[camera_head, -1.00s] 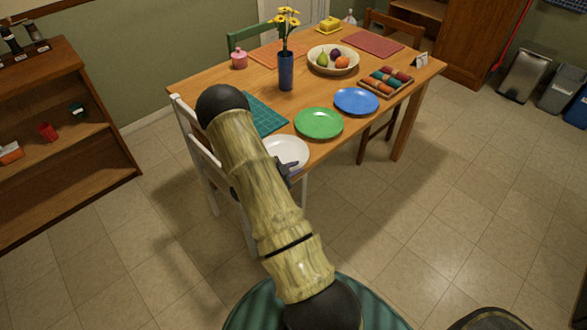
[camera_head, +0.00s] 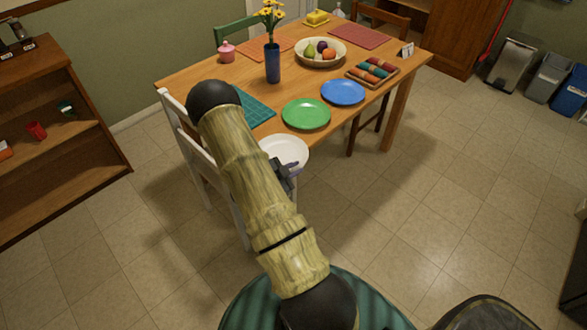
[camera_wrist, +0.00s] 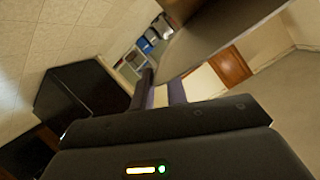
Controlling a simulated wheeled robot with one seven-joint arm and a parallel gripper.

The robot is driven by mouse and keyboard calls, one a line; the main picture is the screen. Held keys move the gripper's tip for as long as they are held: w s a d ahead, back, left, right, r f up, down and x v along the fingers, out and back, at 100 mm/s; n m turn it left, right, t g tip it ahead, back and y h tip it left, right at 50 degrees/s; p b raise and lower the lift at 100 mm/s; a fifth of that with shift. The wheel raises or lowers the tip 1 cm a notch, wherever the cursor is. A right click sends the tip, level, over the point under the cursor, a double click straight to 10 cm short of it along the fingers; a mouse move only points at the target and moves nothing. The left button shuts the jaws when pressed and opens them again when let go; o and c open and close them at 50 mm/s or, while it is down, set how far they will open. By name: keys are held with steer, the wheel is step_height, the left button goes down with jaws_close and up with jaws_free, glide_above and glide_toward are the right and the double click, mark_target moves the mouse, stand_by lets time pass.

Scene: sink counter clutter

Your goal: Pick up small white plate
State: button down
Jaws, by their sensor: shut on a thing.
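The small white plate (camera_head: 287,150) is at the near corner of the table in the head view, its left part hidden behind my arm. My gripper (camera_head: 288,170) is shut on the plate's near rim. The plate looks roughly level and overlaps the table's near edge in the picture; I cannot tell how high it is above the table.
On the wooden table (camera_head: 215,82), a green plate (camera_head: 306,114), a blue plate (camera_head: 343,92), a teal mat (camera_head: 255,108) and a blue vase (camera_head: 272,63) stand close by. A white chair (camera_head: 193,150) is left of my arm.

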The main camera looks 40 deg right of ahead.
steer(key=c, duration=1.3)
jaws_free()
steer(key=shift+s+f, duration=0.1)
steer(key=shift+f, duration=0.1)
steer(key=shift+r, duration=0.1)
steer(key=shift+a, duration=0.1)
steer(key=v, duration=1.7)
steer(key=shift+a+r+b, duration=0.1)
steer(key=shift+r+b, duration=0.05)
steer(key=shift+b, duration=0.25)
